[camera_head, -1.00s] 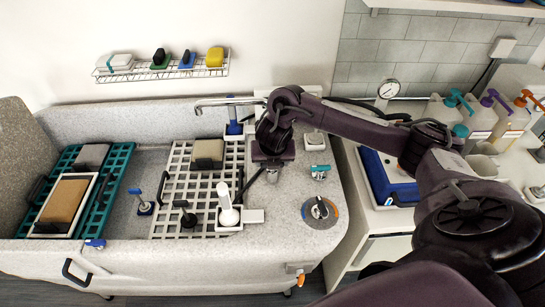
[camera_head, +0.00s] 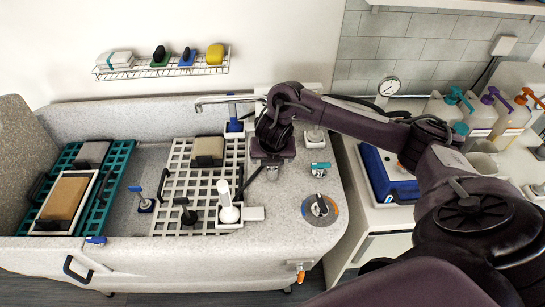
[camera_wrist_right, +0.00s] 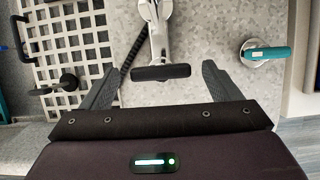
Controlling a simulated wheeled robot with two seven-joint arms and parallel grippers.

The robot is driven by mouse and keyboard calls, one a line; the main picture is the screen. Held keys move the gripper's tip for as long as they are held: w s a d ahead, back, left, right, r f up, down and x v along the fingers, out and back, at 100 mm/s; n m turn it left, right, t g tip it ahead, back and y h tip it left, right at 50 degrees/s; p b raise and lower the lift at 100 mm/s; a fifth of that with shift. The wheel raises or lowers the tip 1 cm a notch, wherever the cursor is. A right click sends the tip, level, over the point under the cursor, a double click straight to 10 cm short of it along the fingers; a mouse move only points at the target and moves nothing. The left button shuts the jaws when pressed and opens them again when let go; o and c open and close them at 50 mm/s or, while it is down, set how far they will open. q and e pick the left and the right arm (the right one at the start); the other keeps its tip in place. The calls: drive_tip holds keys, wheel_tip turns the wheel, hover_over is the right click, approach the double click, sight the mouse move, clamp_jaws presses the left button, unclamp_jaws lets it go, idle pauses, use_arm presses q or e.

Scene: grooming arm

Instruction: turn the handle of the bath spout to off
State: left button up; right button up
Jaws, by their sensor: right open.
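The chrome bath spout (camera_head: 222,100) reaches left over the tub's back rim in the head view. In the right wrist view a chrome fitting (camera_wrist_right: 152,38) carries a short black bar handle (camera_wrist_right: 160,73). The bar lies crosswise in the picture. My right gripper (camera_wrist_right: 160,64) is open, with one finger on each side of the bar and a gap at both ends. In the head view my right gripper (camera_head: 271,170) points down at the tub's right deck, and my wrist hides the fitting. My left gripper is in neither view.
A teal-levered valve (camera_head: 320,168) and a round dial knob (camera_head: 320,206) sit on the deck to the right. A black hose (camera_wrist_right: 130,52) runs beside the fitting. A white bottle (camera_head: 227,203) stands on the white grid (camera_head: 172,190) to the left.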

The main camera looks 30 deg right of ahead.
drive_tip(key=p+v, duration=0.4)
drive_tip(key=v, duration=0.3)
drive_tip(key=shift+r, duration=0.2)
drive_tip(key=shift+s, duration=0.1)
